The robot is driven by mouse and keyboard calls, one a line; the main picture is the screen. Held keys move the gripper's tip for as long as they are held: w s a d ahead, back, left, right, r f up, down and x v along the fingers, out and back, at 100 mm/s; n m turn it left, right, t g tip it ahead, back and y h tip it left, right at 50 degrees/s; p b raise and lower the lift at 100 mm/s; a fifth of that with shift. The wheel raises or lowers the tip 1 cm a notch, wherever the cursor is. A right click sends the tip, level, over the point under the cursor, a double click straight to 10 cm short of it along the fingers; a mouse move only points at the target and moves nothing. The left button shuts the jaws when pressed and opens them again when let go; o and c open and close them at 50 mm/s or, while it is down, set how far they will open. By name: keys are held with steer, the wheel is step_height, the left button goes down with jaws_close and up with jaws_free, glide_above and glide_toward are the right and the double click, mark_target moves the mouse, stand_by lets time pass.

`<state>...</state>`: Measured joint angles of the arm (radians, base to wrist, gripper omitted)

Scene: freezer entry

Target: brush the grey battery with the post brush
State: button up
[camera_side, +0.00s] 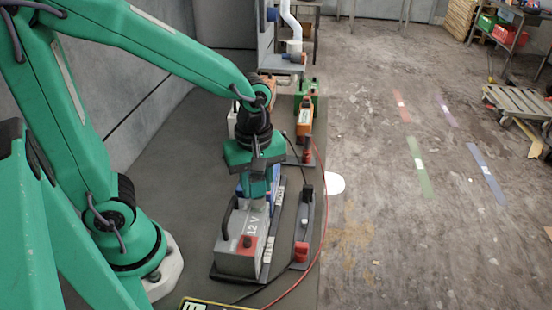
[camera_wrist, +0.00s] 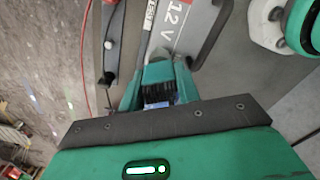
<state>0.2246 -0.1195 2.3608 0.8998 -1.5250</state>
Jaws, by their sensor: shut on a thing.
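In the wrist view the grey battery (camera_wrist: 177,22) is at the top, just beyond my fingers. My gripper (camera_side: 257,190) points down at the battery's far end. In the wrist view my gripper (camera_wrist: 160,72) is shut on a small piece with dark bristle-like ridges, which seems to be the post brush (camera_wrist: 158,93). The fingers mostly hide it. I cannot tell whether it touches the battery.
A narrow dark tray (camera_side: 303,225) with a red-based part stands to the battery's right. A red cable (camera_side: 322,220) runs along the bench edge. A blue object shows behind my gripper. Orange and green batteries stand farther back. The bench left of the battery is clear.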

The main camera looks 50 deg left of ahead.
steer(key=shift+f, duration=0.8)
steer(key=o, duration=1.2)
steer(key=shift+c, duration=0.2)
steer(key=shift+r, duration=0.1)
steer(key=shift+r, duration=3.8)
steer(key=s+a+r+m+t, duration=0.4)
steer(key=a+m+t, duration=0.1)
steer(key=m, duration=0.9)
steer(key=shift+a+r+m+t, duration=0.3)
steer(key=shift+a+m, duration=0.1)
steer(key=shift+a, duration=0.15)
steer(key=shift+s, duration=0.1)
